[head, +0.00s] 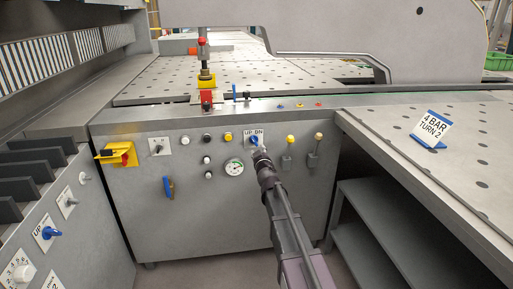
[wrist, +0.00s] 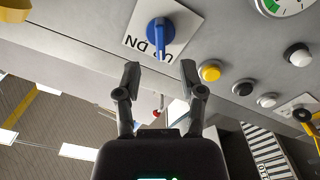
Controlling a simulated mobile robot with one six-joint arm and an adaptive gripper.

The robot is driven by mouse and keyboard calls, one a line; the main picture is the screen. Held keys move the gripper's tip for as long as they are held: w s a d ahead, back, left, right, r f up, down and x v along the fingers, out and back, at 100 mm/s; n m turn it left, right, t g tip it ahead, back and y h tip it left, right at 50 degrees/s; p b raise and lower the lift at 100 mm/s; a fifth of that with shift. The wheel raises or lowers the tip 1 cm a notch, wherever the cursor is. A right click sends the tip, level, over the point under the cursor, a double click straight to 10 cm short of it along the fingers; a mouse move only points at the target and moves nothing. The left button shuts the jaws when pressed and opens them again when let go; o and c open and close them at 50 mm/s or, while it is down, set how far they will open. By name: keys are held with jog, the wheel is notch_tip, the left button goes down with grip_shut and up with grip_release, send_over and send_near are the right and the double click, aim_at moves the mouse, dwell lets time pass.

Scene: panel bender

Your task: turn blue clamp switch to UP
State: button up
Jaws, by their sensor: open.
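A blue clamp switch (head: 253,141) sits on a white plate marked UP and DN on the grey front panel. It also shows in the wrist view (wrist: 160,33), with the plate upside down there. Its handle points toward the lettered edge and covers part of the lettering, so I cannot tell exactly which mark it points at. My gripper (head: 260,153) is just in front of the switch, partly covering the plate's lower part. In the wrist view my gripper (wrist: 159,72) is open and empty, its fingers apart on either side of the handle's line, seemingly short of it.
Another blue switch (head: 48,233) marked UP is on the left cabinet. A sign (head: 431,128) reading "4 BAR TURN 2" stands on the right table.

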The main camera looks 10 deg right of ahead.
jog(key=s, duration=0.4)
jog(key=shift+s, duration=0.35)
dwell(1.0)
